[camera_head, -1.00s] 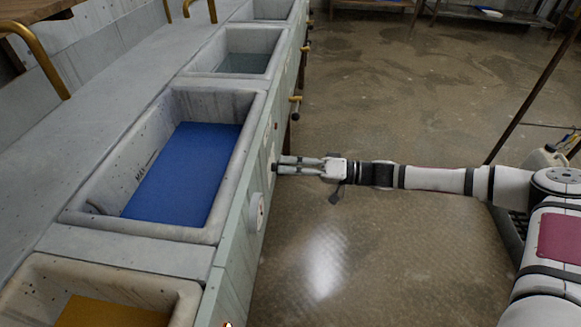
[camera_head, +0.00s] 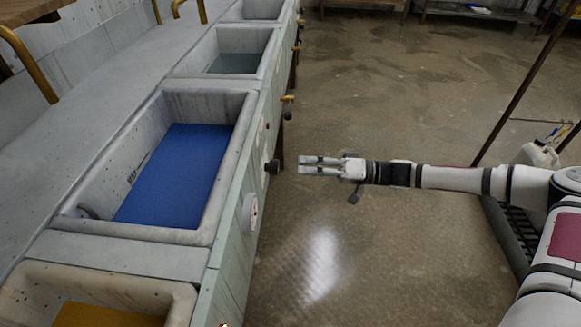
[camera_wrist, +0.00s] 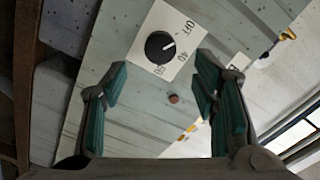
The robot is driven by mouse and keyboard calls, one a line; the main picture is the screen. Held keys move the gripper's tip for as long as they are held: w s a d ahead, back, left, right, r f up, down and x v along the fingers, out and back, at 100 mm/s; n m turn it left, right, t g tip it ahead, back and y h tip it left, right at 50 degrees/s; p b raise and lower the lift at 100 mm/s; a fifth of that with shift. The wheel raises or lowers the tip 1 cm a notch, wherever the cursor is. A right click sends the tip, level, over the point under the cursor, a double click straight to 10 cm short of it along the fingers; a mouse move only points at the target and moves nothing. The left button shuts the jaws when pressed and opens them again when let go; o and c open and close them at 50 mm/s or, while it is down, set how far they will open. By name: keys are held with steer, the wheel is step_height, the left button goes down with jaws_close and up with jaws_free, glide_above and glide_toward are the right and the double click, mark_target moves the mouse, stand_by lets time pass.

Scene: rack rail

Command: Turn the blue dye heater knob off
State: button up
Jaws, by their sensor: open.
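The blue dye heater knob (camera_head: 272,167) is a black knob on the front panel of the basin with blue dye (camera_head: 178,172). In the wrist view the knob (camera_wrist: 159,46) sits on a white plate marked OFF, 40 and further numbers. Its white pointer line points right and slightly up, between OFF and 40. My gripper (camera_head: 303,166) is open and empty, level with the knob and a short gap to its right. In the wrist view my fingers (camera_wrist: 161,85) stand apart, with the knob ahead, above the space between them.
A brass tap (camera_head: 287,99) sticks out farther along. A basin with orange dye (camera_head: 110,314) is at the near left. The floor right of the panel is clear.

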steer(key=shift+s+d, duration=0.1)
steer(key=shift+d, duration=2.7)
steer(key=s+d+r+m+h, duration=0.2)
steer(key=s+d+r+h, duration=0.35)
steer(key=s, duration=0.75)
steer(key=s+d+r+m+h, duration=0.2)
steer(key=s+r+h, duration=0.5)
steer(key=s+r, duration=0.4)
steer(key=s+d+r+m+h, duration=0.2)
steer(key=s+d+r+h, duration=0.35)
steer(key=s, duration=0.85)
step_height(320, 180, up, 30)
steer(key=a+t+p, duration=0.1)
steer(key=t+p, duration=0.2)
steer(key=p, duration=2.3)
steer(key=shift+w+f+t, duration=0.15)
steer(key=shift+f+t, duration=0.05)
steer(key=shift+t, duration=0.1)
